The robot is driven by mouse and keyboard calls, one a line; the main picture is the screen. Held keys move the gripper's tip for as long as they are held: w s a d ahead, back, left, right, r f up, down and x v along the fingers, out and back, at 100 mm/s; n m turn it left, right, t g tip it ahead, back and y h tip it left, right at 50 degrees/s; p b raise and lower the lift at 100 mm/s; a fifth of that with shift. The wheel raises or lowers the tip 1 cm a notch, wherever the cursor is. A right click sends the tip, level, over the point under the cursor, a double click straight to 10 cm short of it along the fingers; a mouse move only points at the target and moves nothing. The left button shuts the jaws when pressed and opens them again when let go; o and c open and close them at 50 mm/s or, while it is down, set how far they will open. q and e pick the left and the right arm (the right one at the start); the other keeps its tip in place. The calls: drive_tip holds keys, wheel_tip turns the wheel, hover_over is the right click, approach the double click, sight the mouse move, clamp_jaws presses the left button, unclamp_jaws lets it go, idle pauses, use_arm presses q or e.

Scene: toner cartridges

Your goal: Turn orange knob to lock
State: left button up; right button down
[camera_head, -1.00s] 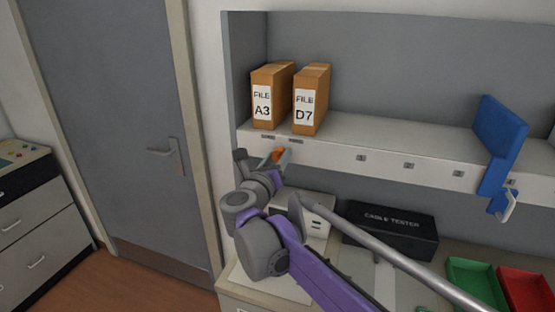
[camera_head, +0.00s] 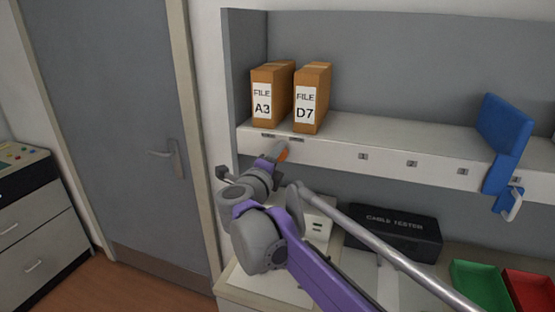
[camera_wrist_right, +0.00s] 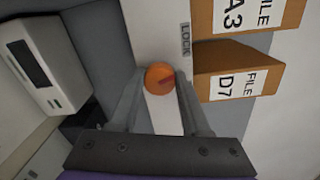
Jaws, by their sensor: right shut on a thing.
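The orange knob (camera_head: 283,155) shows at the shelf's front edge, below the D7 file, partly hidden by my right gripper (camera_head: 276,151). In the right wrist view the round knob (camera_wrist_right: 160,78) sits between the fingertips of the right gripper (camera_wrist_right: 158,84), which is shut on it. A dark mark on the knob points toward the right and slightly up in that view. A LOCK label (camera_wrist_right: 186,39) stands beside the knob, near the file boxes. My left gripper is not in view.
File boxes A3 (camera_head: 270,96) and D7 (camera_head: 311,98) stand on the shelf (camera_head: 400,143) above the knob. A blue bracket (camera_head: 503,140) hangs at the right. Below are a black cable tester box (camera_head: 393,232), a green tray (camera_head: 482,283) and a red tray (camera_head: 530,290).

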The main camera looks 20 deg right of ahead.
drive_tip(key=shift+n+b, duration=0.4)
drive_tip(key=shift+n, duration=1.9)
drive_tip(key=shift+c, duration=1.8)
unclamp_jaws()
drive_tip(key=b+v, duration=0.1)
drive_tip(key=v, duration=0.9)
drive_tip(key=shift+s+a, duration=0.25)
drive_tip(key=shift+a, duration=0.15)
